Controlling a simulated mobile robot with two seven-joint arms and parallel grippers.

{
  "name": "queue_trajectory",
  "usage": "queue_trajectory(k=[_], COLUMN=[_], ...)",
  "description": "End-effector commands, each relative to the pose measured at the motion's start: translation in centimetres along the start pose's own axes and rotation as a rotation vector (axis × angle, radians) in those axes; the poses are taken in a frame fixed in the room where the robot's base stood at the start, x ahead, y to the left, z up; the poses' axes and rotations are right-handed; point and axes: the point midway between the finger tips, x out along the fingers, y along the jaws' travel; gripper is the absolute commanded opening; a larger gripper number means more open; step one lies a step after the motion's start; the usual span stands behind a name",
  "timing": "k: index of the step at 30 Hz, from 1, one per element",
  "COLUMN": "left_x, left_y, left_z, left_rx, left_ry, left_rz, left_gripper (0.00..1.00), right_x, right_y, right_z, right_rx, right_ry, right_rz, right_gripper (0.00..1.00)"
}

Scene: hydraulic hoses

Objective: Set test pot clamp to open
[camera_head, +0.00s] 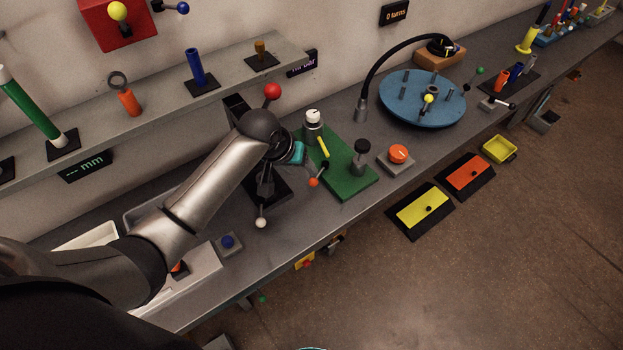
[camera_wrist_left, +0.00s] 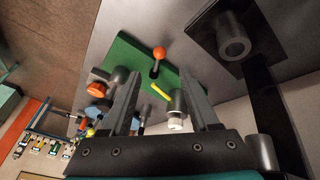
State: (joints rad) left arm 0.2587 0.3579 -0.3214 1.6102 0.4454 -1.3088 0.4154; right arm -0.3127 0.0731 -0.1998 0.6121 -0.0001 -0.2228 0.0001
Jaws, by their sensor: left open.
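A green plate (camera_head: 350,182) lies on the bench; it also shows in the left wrist view (camera_wrist_left: 135,58). On it stand a grey pot with a white cap (camera_head: 313,116), a yellow bar (camera_head: 323,147) beside the pot, and a short lever with an orange ball (camera_head: 313,182). No label shows which part is the clamp. In the left wrist view the orange ball (camera_wrist_left: 159,53), yellow bar (camera_wrist_left: 160,88) and white cap (camera_wrist_left: 175,124) show around and between the fingers. My left gripper (camera_wrist_left: 161,70) is open and empty, above the plate's left side. My right gripper is not in view.
A black knob (camera_head: 361,147) stands on the plate's right side, with an orange button (camera_head: 398,153) beyond it. A red-ball lever (camera_head: 272,91) and a white-ball lever (camera_head: 261,222) are close to my left arm. A blue turntable (camera_head: 425,105) stands farther right.

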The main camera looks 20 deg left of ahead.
Motion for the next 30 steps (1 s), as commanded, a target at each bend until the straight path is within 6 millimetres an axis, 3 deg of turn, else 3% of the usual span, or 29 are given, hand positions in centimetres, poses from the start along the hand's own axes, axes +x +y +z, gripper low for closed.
queue_trajectory(k=[7,18,30], left_x=[3.9,8.6,9.9], left_y=[0.0,0.0,0.1], left_z=[0.0,0.1,0.0], left_rx=[-0.001,0.001,0.002], left_ry=[-0.001,-0.001,0.001], left_rz=[0.001,0.0,0.001], left_gripper=[0.61,0.61,0.61], right_x=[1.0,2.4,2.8], right_y=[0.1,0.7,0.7], right_z=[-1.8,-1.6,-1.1], right_rx=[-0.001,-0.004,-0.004], right_ry=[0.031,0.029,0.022], right_rz=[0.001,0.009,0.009], right_gripper=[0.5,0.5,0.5])
